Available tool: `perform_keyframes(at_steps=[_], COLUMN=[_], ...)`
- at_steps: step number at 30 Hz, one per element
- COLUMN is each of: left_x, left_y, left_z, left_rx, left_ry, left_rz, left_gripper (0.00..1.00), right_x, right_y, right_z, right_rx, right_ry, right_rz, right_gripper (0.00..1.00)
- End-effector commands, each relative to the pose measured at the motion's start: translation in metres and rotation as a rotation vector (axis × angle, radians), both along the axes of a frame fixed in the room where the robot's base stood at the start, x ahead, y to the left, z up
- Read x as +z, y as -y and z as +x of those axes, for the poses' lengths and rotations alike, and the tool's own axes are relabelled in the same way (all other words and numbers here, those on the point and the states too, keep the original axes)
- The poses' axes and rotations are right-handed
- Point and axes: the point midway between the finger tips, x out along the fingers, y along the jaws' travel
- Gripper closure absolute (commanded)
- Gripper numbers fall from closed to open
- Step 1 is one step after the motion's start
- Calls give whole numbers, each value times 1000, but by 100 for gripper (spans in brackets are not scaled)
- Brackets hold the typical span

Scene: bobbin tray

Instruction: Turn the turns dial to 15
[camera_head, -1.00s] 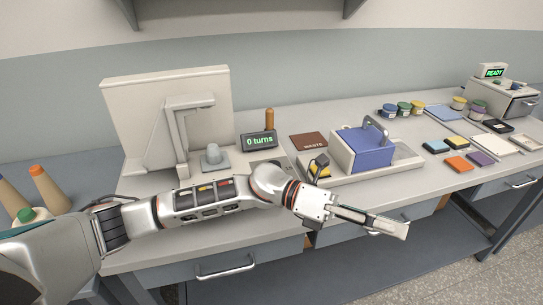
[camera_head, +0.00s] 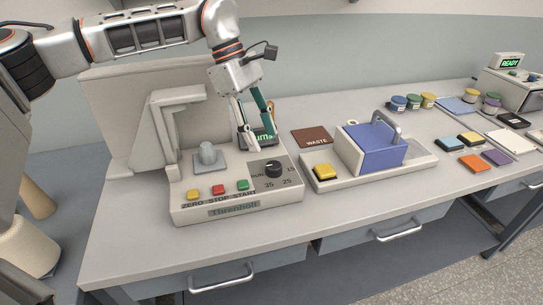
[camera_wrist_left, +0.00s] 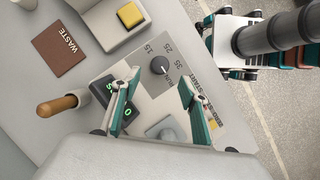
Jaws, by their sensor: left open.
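The turns dial (camera_head: 273,170) is a round black knob on the grey panel of the winder (camera_head: 236,196), with marks RUN, 15, 25 and 35 around it. It also shows in the wrist view (camera_wrist_left: 160,65), its light pointer line seeming to face RUN. My left gripper (camera_head: 256,138) is open and empty, hanging above the panel's back part, in front of the display. In the wrist view its two teal-padded fingers (camera_wrist_left: 160,82) stand apart, with the dial just beyond the tips. The display (camera_head: 262,138) is partly covered, and its number cannot be read in the head view.
Yellow, red and green buttons (camera_head: 218,190) line the panel's front. A grey spindle (camera_head: 207,154) stands left of the dial. A yellow button (camera_head: 323,172) and a blue block with a handle (camera_head: 372,148) stand to the right. A wooden handle (camera_wrist_left: 58,106) is behind the panel.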

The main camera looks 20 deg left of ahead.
Motion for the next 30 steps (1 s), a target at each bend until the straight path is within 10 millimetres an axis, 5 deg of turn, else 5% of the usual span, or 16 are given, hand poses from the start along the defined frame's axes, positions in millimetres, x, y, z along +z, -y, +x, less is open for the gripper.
perform_keyframes(at_steps=[15, 27, 30], left_x=[-62, -70, -70], left_y=[25, 29, 28], left_z=[-5, -5, -5], left_rx=[-2, -1, -1], left_ry=[0, 2, 2], left_rz=[2, 1, 1], left_gripper=[56, 56, 80], right_x=[-4, -3, -3], right_y=[1, 2, 2], right_z=[-1, -1, -1], right_rx=[2, 2, 2], right_ry=[-3, -1, -1], right_rz=[-6, -7, -7], right_gripper=[100, 100, 100])
